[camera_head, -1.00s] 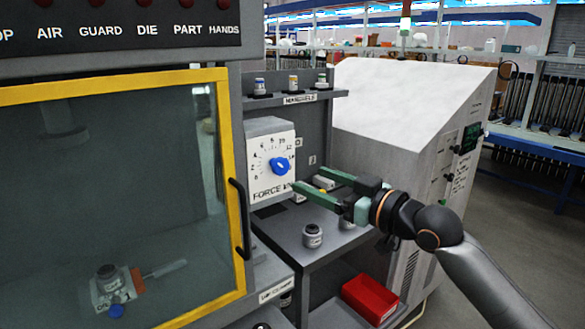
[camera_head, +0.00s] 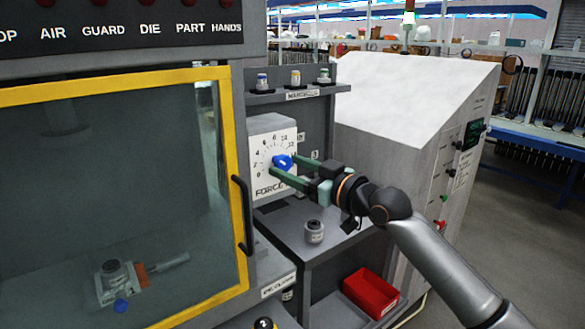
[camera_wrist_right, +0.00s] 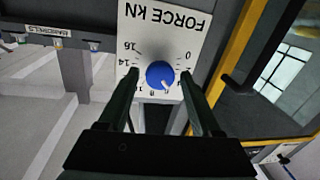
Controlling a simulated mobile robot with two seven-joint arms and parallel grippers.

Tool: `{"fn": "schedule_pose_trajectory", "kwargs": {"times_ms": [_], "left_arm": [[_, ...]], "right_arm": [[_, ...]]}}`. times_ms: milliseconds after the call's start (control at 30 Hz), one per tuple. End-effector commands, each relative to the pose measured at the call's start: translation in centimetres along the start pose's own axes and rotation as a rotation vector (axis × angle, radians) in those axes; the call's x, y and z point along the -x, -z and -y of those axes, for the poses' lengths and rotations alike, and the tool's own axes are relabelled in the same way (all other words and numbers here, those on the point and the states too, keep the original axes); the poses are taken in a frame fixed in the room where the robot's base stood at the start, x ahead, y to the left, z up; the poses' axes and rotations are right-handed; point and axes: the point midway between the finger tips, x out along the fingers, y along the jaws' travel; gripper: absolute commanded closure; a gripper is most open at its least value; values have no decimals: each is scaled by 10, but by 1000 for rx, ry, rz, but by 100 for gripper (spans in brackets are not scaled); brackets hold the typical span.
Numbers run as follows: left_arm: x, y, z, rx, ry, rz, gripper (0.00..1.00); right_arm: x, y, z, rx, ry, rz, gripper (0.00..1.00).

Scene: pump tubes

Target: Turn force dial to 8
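The force dial is a blue knob (camera_head: 283,161) on a white panel (camera_head: 262,147) marked FORCE KN. My right gripper (camera_head: 282,164) is at the panel, its two green fingers reaching toward the knob. In the right wrist view the knob (camera_wrist_right: 160,74) lies between the open fingers (camera_wrist_right: 160,73), with a gap showing on each side. The small pale pointer on the knob seems to face near the 6 mark; the exact reading is hard to tell. The fingers cover part of the panel. My left gripper is out of view.
A yellow-framed guard door (camera_head: 240,190) with a black handle (camera_head: 241,215) is close left of the panel. A shelf (camera_head: 300,93) with mandrels is above. A grey cylindrical part (camera_head: 314,232) stands on the table below, and a red bin (camera_head: 370,292) sits lower right.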

Motion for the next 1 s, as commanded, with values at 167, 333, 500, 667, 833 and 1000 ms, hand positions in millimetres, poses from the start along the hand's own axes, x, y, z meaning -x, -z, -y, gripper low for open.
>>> {"fn": "schedule_pose_trajectory", "kwargs": {"times_ms": [167, 333, 500, 667, 833, 1000], "left_arm": [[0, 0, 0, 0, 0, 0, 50], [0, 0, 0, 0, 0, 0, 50], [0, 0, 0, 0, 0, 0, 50], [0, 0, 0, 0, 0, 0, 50], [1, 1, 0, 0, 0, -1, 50], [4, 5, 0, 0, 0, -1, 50]], "right_arm": [[0, 0, 0, 0, 0, 0, 56], [0, 0, 0, 0, 0, 0, 75], [0, 0, 0, 0, 0, 1, 94], [0, 0, 0, 0, 0, 1, 100], [0, 0, 0, -13, 0, -1, 100], [0, 0, 0, -71, -1, -9, 100]]}}
